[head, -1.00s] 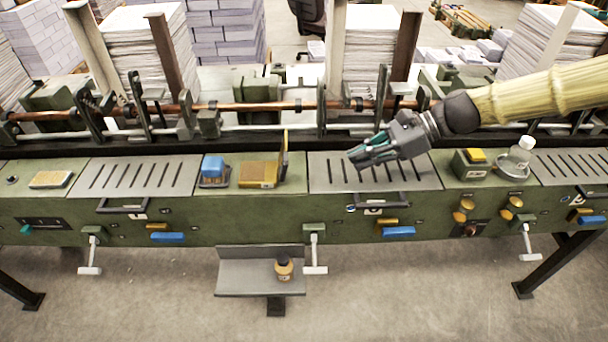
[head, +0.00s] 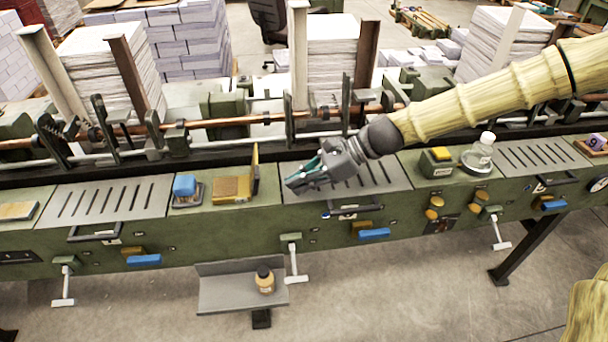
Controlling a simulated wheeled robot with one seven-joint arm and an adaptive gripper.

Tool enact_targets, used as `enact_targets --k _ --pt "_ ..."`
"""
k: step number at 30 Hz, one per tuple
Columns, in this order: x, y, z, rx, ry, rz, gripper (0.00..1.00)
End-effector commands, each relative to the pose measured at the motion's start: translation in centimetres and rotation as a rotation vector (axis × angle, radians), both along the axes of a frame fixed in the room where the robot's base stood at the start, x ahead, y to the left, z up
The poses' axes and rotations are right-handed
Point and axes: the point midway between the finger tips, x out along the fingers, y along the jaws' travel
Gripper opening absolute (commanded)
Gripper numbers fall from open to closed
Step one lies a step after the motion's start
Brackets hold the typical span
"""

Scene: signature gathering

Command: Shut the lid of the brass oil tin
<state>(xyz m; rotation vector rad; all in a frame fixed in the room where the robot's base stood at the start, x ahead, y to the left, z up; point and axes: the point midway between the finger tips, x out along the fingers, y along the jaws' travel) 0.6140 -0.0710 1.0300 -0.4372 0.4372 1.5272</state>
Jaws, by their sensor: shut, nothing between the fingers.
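The brass oil tin (head: 232,189) sits on the green machine top, left of centre. Its lid (head: 255,172) stands upright, open, along the tin's right side. My gripper (head: 290,187) is shut and empty, over the slotted grey plate just right of the tin. Its fingertips point left toward the lid and are a short gap away from it. The tin and its lid are in clear view.
A blue block on a dark tray (head: 187,191) stands left of the tin. A copper rod (head: 240,121) runs behind. A brown bottle (head: 264,281) sits on a low shelf (head: 222,290).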

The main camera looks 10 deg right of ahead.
Motion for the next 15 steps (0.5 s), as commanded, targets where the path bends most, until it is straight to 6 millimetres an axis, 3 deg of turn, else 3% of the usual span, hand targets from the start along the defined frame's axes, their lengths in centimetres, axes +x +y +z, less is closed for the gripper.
enact_targets --k 5,15 --pt "-0.1 1.5 -0.9 0.001 0.002 0.001 0.00" --pt "0.0 4.9 0.0 0.000 0.001 -0.001 0.00"
